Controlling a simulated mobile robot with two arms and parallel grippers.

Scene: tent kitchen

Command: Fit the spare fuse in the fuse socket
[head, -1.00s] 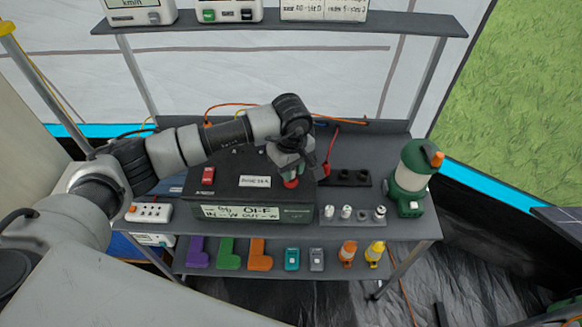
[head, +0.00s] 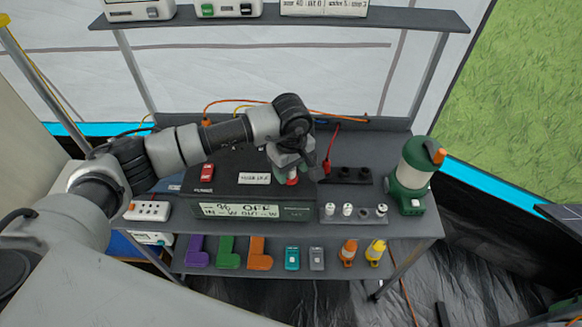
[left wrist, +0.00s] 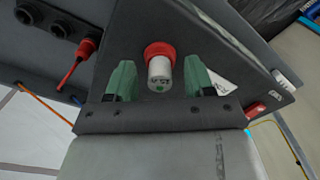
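A white fuse (left wrist: 159,70) with a green mark on its end stands in the red ring of the fuse socket (left wrist: 158,48) on the dark power box (head: 235,186). I cannot tell how deep it sits. My left gripper (left wrist: 160,82) is over the socket, with its green fingers on either side of the fuse and a visible gap at each side. In the head view, my left gripper (head: 289,172) hides most of the fuse and socket; some red shows below it. A small rack (head: 352,221) right of the box holds white fuses. My right gripper is out of view.
A green lantern (head: 411,180) stands at the shelf's right end, and a black strip of sockets (head: 349,176) lies behind the rack. A red-plugged cable (left wrist: 83,50) is close to the gripper. A power strip (head: 148,210) is at left.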

